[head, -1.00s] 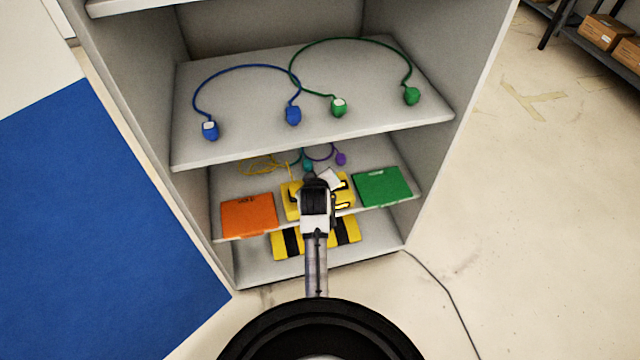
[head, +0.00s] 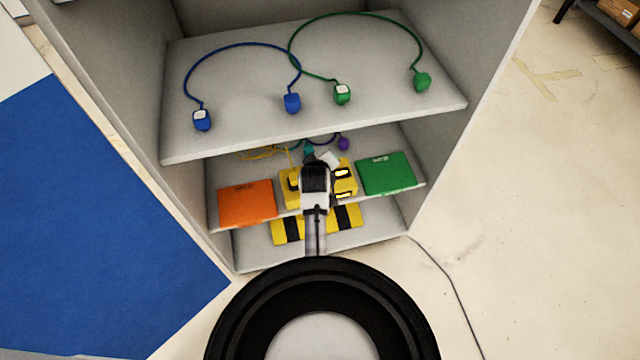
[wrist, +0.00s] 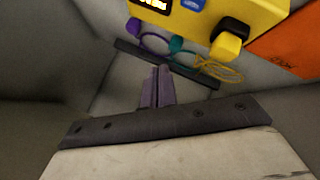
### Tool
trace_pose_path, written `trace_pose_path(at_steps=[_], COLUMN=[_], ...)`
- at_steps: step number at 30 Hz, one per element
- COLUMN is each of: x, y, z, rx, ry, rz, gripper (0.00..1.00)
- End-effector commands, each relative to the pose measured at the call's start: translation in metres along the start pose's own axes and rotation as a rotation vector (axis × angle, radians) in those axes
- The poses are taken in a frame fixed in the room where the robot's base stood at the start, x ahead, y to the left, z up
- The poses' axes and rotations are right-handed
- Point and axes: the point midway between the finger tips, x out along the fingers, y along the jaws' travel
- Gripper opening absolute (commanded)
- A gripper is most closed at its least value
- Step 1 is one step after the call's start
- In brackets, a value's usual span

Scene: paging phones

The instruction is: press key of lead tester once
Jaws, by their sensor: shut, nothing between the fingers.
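The yellow tester box (head: 350,184) sits on the middle shelf between an orange and a green case. Two lit windows show on its right part, and my arm hides its middle. In the wrist view the yellow box (wrist: 262,18) is at the top right, with a lit display, a blue label and a black-and-yellow block (wrist: 229,43). I cannot tell whether that block is the key. My gripper (wrist: 160,72) is shut and empty, apart from the box in the picture. In the head view my own wrist hides the fingertips.
The orange case (head: 247,203) and green case (head: 386,174) flank the box closely. Blue (head: 245,44) and green (head: 355,13) leads lie on the shelf above (head: 250,135). Purple, teal and yellow leads lie behind the box. A black-and-yellow striped piece (head: 345,217) lies below.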

Motion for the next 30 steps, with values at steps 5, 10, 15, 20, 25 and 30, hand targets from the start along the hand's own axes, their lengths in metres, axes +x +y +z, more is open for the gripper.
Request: trace_pose_path(at_steps=[5, 10, 15, 20, 25, 30], x=[0.013, 0.029, 0.046, 0.056, 0.06, 0.059], y=[-0.009, -0.021, -0.033, -0.041, -0.043, -0.043], z=[0.009, 0.021, 0.034, 0.041, 0.043, 0.043], rx=[0.001, 0.0, 0.001, 0.0, 0.0, 0.0], ry=[0.0, 0.0, 0.0, -0.001, 0.001, 0.001], rz=[0.0, 0.0, 0.001, -0.001, 0.0, 0.0], gripper=[0.0, 0.0, 0.0, 0.0, 0.0, 0.0])
